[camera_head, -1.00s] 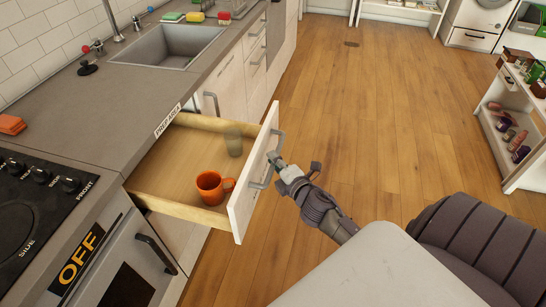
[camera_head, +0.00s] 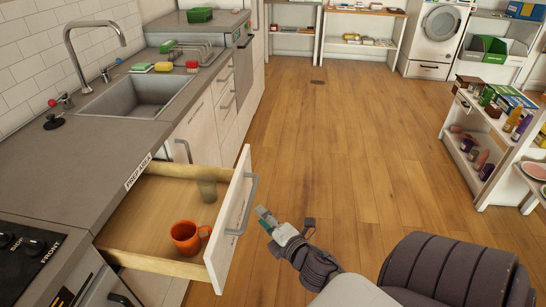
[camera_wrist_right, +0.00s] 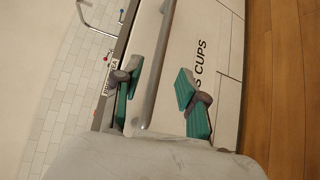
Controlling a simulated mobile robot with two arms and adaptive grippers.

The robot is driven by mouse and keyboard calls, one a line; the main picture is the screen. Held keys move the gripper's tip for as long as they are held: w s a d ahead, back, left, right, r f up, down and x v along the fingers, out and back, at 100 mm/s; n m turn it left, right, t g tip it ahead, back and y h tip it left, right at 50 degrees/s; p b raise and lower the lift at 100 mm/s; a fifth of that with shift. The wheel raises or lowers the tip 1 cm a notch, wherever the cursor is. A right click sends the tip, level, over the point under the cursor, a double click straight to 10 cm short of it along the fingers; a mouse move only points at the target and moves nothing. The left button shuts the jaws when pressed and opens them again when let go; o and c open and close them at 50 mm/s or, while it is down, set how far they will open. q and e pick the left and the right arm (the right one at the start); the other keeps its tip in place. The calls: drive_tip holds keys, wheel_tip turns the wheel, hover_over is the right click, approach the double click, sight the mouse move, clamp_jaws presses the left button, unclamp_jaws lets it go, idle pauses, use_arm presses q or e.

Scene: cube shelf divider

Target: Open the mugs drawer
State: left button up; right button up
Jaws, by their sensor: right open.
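The drawer (camera_head: 150,232) stands pulled out from the counter. Its white front faces right and carries a grey bar handle (camera_head: 242,205). An orange mug (camera_head: 185,238) and a see-through glass (camera_head: 207,187) stand inside. My right gripper (camera_head: 265,216) is open and empty, just to the right of the handle and apart from it in the head view. In the right wrist view, the handle (camera_wrist_right: 152,65) runs between the spread green fingers, and part of a label on the front reads "S CUPS" (camera_wrist_right: 201,67). My left gripper is not in view.
A counter (camera_head: 60,180) with a sink (camera_head: 140,95) and a stove (camera_head: 25,245) runs along the left. A low shelf (camera_head: 490,150) with bottles stands at the right. The wooden floor (camera_head: 340,140) between them is clear.

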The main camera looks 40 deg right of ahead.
drive_tip(key=s, duration=0.4)
drive_tip(key=shift+s+a+r, duration=0.35)
drive_tip(key=shift+r, duration=0.05)
drive_tip(key=s+a+f+m+g, duration=0.1)
drive_tip(key=s+f+m+g, duration=0.15)
drive_tip(key=f, duration=0.75)
drive_tip(key=s+a+f+m+g, duration=0.2)
drive_tip(key=s+f+m, duration=0.1)
drive_tip(key=f, duration=0.7)
drive_tip(key=s+a+f+m+g, duration=0.1)
drive_tip(key=s+f+m+g, duration=0.2)
drive_tip(key=f, duration=0.7)
drive_tip(key=s+a+f+m+g+y, duration=0.1)
drive_tip(key=s+a+f+m+g, duration=0.2)
drive_tip(key=s+f, duration=0.5)
drive_tip(key=s+a+f+m+g+y, duration=0.1)
drive_tip(key=s+a+f+m+g, duration=0.3)
drive_tip(key=s+f, duration=0.5)
drive_tip(key=s, duration=0.6)
drive_tip(key=shift+s+a+f+g, duration=0.25)
drive_tip(key=shift+s+f+g, duration=0.05)
drive_tip(key=shift+s+g, duration=0.05)
